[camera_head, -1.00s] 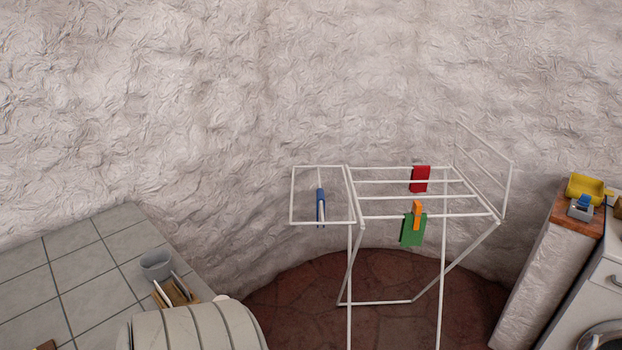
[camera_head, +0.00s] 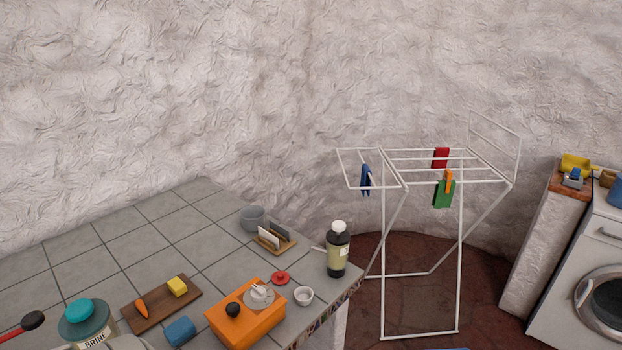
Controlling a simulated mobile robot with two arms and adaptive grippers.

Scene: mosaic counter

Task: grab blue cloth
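A dark blue cloth (camera_head: 366,181) hangs over the left wing of the white drying rack (camera_head: 398,188), on the far side of the counter's right end. It hangs narrow, nearly edge-on to me. A red cloth (camera_head: 440,157) and a green cloth (camera_head: 441,195) hang on the main part of the rack. An orange clothespin (camera_head: 449,182) is on the green cloth. Neither of my grippers is in view.
The tiled counter (camera_head: 120,245) fills the lower left. A dark bottle (camera_head: 338,252) stands near its right edge, by the rack. An orange box (camera_head: 246,318), a blue block (camera_head: 180,331), a cutting board (camera_head: 160,303) and a jar (camera_head: 87,322) crowd its front. A washing machine (camera_head: 590,265) stands right.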

